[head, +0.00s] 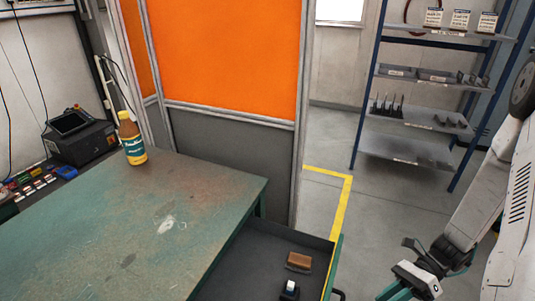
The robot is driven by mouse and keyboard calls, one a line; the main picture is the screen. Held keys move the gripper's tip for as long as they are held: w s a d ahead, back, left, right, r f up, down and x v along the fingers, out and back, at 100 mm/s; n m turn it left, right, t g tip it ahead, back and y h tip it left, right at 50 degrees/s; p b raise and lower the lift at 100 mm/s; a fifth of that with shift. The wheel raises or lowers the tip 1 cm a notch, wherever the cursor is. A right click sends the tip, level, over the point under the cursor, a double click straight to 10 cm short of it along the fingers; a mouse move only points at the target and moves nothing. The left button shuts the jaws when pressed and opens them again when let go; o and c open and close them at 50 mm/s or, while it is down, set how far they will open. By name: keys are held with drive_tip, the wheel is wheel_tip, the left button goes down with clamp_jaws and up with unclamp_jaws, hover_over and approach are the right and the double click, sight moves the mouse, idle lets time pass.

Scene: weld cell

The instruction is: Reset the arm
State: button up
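My arm (482,212) comes in from the right side of the head view, folded downward. My gripper (398,291) is at the bottom edge, right of the open drawer and apart from it, above the grey floor. Its teal fingers are partly cut off by the frame, so I cannot tell whether they are open or shut. I see nothing held in the part that shows.
A green worktable (110,230) fills the lower left, with a yellow bottle (131,140) upright on it. Its open drawer (240,262) holds a brown block (299,262) and a small black-and-white item (289,291). Shelves (405,150) stand behind; floor between is clear.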

drive_tip(key=s+a+r+n+t+h, duration=0.1)
drive_tip(key=s+r+n+t+h, duration=0.1)
drive_tip(key=r+n+h, duration=0.2)
drive_tip(key=s+a+r+n+t+h, duration=0.1)
drive_tip(key=r+n+h, duration=0.3)
drive_tip(key=r+n, duration=0.6)
drive_tip(key=s+a+r+n+t+h, duration=0.2)
drive_tip(key=r+n+h, duration=0.3)
drive_tip(key=r, duration=1.3)
drive_tip(key=shift+s+a+n+t, duration=0.35)
drive_tip(key=shift+n+t, duration=0.35)
drive_tip(key=shift+n, duration=0.4)
drive_tip(key=shift+a, duration=0.1)
